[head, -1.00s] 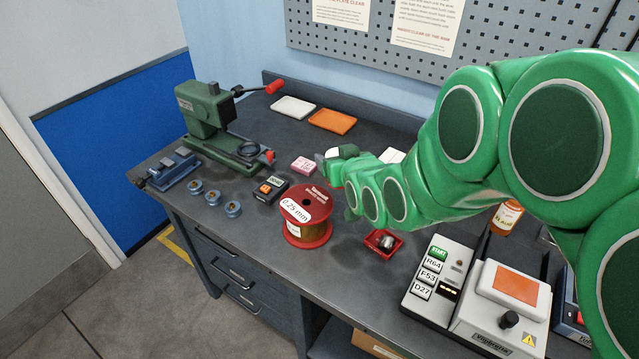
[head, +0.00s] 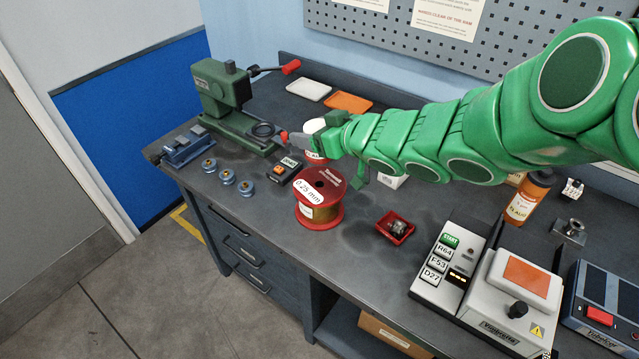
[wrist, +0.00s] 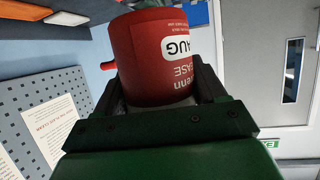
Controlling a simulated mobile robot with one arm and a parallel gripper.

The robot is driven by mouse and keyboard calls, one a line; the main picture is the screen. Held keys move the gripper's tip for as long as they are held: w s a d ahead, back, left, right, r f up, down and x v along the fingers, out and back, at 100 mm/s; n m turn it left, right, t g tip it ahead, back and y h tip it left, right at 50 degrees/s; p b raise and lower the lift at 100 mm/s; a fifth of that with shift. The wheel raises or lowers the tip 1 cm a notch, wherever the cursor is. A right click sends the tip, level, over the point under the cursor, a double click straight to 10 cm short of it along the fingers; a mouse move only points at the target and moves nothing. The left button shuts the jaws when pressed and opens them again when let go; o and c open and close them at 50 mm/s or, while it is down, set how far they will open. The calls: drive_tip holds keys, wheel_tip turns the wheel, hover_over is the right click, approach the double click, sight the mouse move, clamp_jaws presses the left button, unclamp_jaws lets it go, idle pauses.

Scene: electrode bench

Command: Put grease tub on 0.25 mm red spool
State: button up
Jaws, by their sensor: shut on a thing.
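The 0.25 mm red spool (head: 319,193) stands upright on the bench, with red flanges and a copper-coloured winding. My gripper (head: 318,140) is shut on the grease tub (head: 314,155), behind and above the spool in the head view. In the wrist view the grease tub (wrist: 155,55) is red with a white label reading partly "AUG" and "ASE", held between the dark jaws (wrist: 160,95). The jaws partly hide the tub in the head view. The tub looks apart from the spool, but its exact height above the bench is hard to tell.
A green press (head: 222,100) stands at the back left. A small box with an orange button (head: 281,170) and several blue rollers (head: 227,176) lie left of the spool. A red tray (head: 395,228) and a control box (head: 440,262) are to the right. White and orange trays lie behind.

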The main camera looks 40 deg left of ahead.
drive_tip(key=shift+s+d+n+g, duration=0.25)
drive_tip(key=shift+n+g, duration=0.15)
drive_tip(key=shift+f, duration=0.15)
hover_over(316, 182)
drive_tip(key=shift+a+f, duration=0.15)
drive_tip(key=shift+f, duration=3.7)
drive_tip(key=shift+f, duration=0.15)
drive_tip(key=o, duration=1.3)
drive_tip(key=shift+r, duration=0.2)
drive_tip(key=shift+v, duration=6)
drive_tip(key=shift+f, duration=0.15)
